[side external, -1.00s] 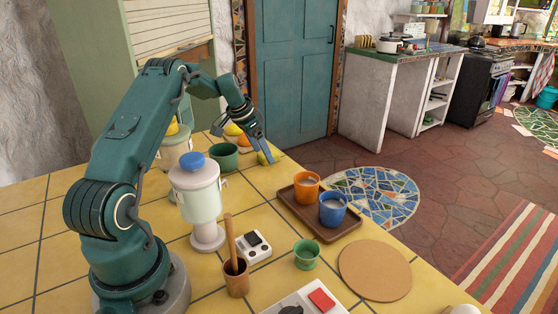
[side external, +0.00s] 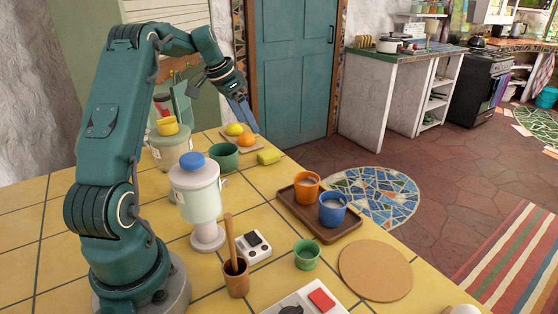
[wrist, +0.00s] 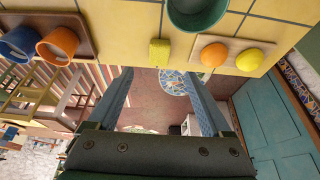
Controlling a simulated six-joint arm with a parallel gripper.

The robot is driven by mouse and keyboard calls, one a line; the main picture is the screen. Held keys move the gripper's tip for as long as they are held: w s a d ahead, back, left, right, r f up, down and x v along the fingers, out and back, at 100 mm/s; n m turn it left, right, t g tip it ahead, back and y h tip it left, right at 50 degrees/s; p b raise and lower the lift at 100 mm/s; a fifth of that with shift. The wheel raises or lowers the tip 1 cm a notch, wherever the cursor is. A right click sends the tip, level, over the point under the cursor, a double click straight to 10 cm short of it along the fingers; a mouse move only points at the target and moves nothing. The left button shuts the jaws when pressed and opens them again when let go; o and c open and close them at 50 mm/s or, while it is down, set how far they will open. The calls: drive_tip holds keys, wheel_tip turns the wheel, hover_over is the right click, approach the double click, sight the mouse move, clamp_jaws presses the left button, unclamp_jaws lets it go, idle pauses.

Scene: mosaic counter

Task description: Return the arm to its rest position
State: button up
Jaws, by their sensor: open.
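My gripper (side external: 246,116) is raised above the far end of the yellow tiled counter (side external: 33,231), its fingers pointing down and to the right. In the wrist view my gripper (wrist: 163,78) has its two fingers wide apart with nothing between them. My arm is bent up and over from its base on the counter. A yellow block, perhaps a sponge (side external: 269,156), lies on the counter below the gripper, apart from it. It also shows beyond the fingertips in the wrist view (wrist: 159,52).
A green bowl (side external: 223,157) and a board with lemon (side external: 234,129) and orange (side external: 245,139) are nearby. A white-bodied dispenser with a blue top (side external: 201,203) stands near my arm. A brown tray (side external: 322,232) holds an orange mug (side external: 307,188) and a blue mug (side external: 333,209). Air above the counter is clear.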

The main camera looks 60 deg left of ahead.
sight(263, 155)
drive_tip(key=x, duration=1.2)
drive_tip(key=shift+w+f, duration=0.1)
drive_tip(key=shift+f, duration=0.2)
drive_tip(key=shift+r, duration=1.3)
